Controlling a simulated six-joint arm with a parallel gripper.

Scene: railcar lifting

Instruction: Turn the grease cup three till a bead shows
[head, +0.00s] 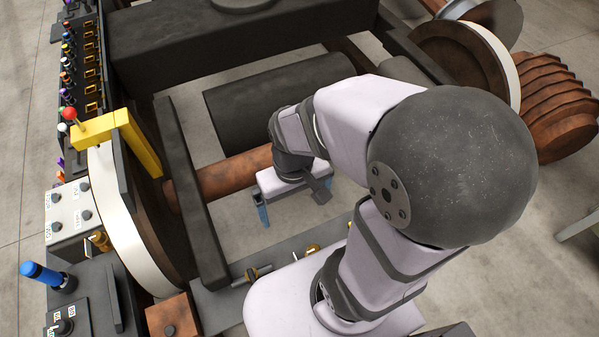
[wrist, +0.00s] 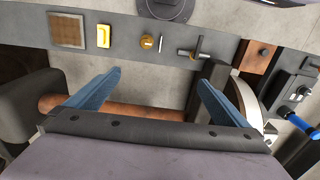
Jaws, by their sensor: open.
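The likely grease cup is a small round brass fitting (wrist: 147,41) on the grey plate, near the top middle of the wrist view. It also shows in the head view as a brass piece (head: 312,249) below and right of my gripper. A thin pin stands beside it. No bead can be made out at this size. My gripper (wrist: 160,78) is open and empty, its two blue fingers spread. The cup lies beyond the fingertips, apart from them, roughly between them sideways. In the head view one blue finger shows clearly; the other is mostly hidden.
The grey plate also bears a T-shaped fitting (wrist: 190,52), a yellow block (wrist: 104,36) and a mesh square (wrist: 67,30). A copper block (head: 172,318) sits at its end. The rusty axle (head: 232,173) runs close beneath my gripper. A wheel and blue-handled lever (head: 47,275) stand left.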

